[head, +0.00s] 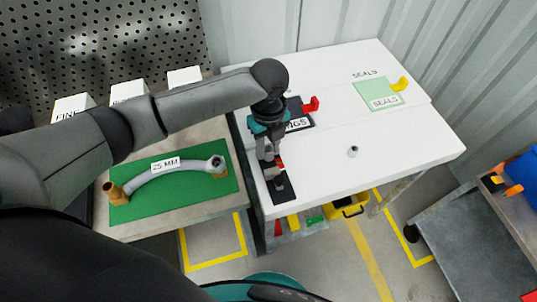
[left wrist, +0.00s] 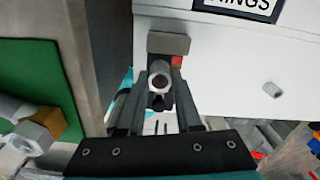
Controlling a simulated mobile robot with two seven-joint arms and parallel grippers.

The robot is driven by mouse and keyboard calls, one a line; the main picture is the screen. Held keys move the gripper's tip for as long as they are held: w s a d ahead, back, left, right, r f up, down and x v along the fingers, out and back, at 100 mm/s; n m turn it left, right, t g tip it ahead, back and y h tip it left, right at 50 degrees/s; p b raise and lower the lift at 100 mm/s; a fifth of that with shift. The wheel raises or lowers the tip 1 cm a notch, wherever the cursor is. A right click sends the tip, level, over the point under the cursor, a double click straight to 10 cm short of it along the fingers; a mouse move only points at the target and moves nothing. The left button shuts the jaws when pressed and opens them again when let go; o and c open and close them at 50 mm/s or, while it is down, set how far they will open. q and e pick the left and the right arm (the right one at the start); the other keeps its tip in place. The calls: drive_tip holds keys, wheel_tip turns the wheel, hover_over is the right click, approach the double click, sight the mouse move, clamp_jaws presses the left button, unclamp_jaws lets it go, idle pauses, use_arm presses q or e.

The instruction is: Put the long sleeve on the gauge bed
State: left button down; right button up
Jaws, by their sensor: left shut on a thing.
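My left gripper (head: 270,168) is at the left edge of the white table, at the dark gauge bed (head: 283,190). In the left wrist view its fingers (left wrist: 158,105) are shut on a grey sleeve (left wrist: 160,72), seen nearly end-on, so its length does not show. A grey block (left wrist: 168,43) and a red patch (left wrist: 176,62) are just beyond the sleeve. I cannot tell whether the sleeve touches the bed. A second small grey sleeve (head: 353,151) is on the white table, to the right; it also shows in the left wrist view (left wrist: 272,89). My right gripper is not in view.
A dark tray labelled RINGS (head: 299,124) with a red tab (head: 311,104) is behind the gripper. A curved hose (head: 160,178) lies on a green mat (head: 135,208) at left.

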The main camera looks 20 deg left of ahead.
sight(268, 149)
use_arm(q)
wheel_tip(268, 149, down, 3)
drive_tip(key=shift+f+b, duration=0.1)
drive_tip(key=shift+b, duration=0.3)
drive_tip(key=shift+f, duration=0.15)
drive_tip(key=shift+f, duration=0.15)
drive_tip(key=c, duration=0.6)
unclamp_jaws()
wheel_tip(268, 149, up, 12)
drive_tip(key=p, duration=0.3)
drive_tip(key=shift+r, duration=0.2)
